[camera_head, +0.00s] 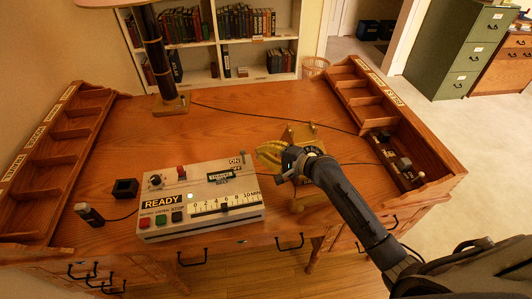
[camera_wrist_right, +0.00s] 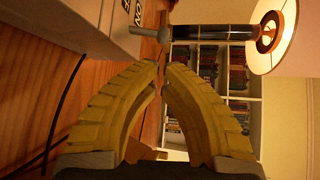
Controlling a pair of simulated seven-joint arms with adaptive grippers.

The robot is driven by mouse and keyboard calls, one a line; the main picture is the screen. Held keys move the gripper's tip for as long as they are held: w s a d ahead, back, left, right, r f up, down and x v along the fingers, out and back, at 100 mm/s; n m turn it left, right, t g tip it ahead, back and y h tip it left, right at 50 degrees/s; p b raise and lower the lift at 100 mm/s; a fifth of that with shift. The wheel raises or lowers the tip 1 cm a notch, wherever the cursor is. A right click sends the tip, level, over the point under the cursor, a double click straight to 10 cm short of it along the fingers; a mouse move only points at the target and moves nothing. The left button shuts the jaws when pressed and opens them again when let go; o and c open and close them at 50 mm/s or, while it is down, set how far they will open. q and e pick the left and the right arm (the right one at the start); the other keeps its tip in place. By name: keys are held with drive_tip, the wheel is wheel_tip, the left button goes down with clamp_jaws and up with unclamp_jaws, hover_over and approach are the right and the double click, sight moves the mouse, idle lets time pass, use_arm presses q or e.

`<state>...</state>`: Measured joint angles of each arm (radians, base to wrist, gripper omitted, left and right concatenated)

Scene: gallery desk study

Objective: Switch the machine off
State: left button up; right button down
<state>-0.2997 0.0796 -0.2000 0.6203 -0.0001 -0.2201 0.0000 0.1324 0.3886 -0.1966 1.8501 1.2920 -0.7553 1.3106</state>
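The machine (camera_head: 200,198) is a pale box on the desk with a READY sign, coloured buttons, a 0–10 min scale and ON lettering (camera_head: 235,161) at its far right corner. My right gripper (camera_head: 262,153) is just right of that corner, its yellow fingers pointing left. In the right wrist view, the yellow fingertips (camera_wrist_right: 161,68) are almost together with nothing between them. A metal switch lever (camera_wrist_right: 148,32) sticks out from the machine's panel (camera_wrist_right: 95,25) just beyond the tips, apparently not touching them. The lever is hard to make out in the head view. My left gripper is not seen.
A black box (camera_head: 125,188) and a dark corded handpiece (camera_head: 88,213) lie left of the machine. A wooden stand (camera_head: 302,135) is behind my right gripper. Pigeonhole racks line both desk sides (camera_head: 65,140). A lamp post (camera_head: 157,60) stands at the back; the desk's middle is clear.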

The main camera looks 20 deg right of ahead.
sight(243, 157)
drive_tip(key=x, duration=0.6)
idle(0.6)
